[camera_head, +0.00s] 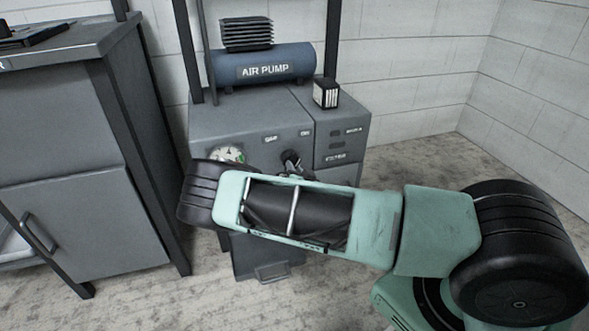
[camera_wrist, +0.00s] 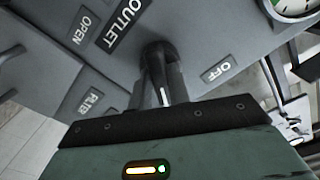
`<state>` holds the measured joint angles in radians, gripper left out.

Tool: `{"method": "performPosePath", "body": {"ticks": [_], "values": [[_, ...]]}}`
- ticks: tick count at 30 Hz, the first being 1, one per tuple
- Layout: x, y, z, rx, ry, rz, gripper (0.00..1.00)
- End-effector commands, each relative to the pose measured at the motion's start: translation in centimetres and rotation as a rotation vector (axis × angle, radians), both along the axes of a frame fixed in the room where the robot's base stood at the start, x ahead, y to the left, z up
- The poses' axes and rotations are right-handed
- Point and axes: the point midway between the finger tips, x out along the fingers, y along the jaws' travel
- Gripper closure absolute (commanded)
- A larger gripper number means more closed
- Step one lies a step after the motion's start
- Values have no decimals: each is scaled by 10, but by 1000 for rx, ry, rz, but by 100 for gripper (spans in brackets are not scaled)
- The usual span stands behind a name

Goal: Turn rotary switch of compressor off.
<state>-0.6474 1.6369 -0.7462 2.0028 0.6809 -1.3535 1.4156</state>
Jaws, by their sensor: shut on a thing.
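The compressor is a grey cabinet (camera_head: 240,118) with a blue tank marked AIR PUMP (camera_head: 262,68) on top. Its dark rotary switch (camera_head: 290,157) is on the front panel, partly behind my arm. In the wrist view the black switch (camera_wrist: 158,58) is at the centre, between my fingers. My gripper (camera_wrist: 166,88) is shut on it. A white mark shows near the fingers. An OFF label (camera_wrist: 219,70) is right of the switch. I cannot tell clearly where the switch points. In the head view my arm mostly hides the gripper.
A pressure gauge (camera_head: 229,154) is left of the switch, also at the wrist view's top right corner (camera_wrist: 292,6). An OUTLET label (camera_wrist: 121,22) is near the switch. A grey workbench cabinet (camera_head: 75,150) stands left. Floor at the right back is clear.

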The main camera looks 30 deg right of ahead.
Motion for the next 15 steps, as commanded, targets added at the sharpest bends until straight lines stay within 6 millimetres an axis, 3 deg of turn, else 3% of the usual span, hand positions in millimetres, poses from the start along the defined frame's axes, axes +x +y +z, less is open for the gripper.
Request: {"method": "performPosePath", "body": {"ticks": [15], "values": [[-1,-1,2,-397,115,-1,100]]}}
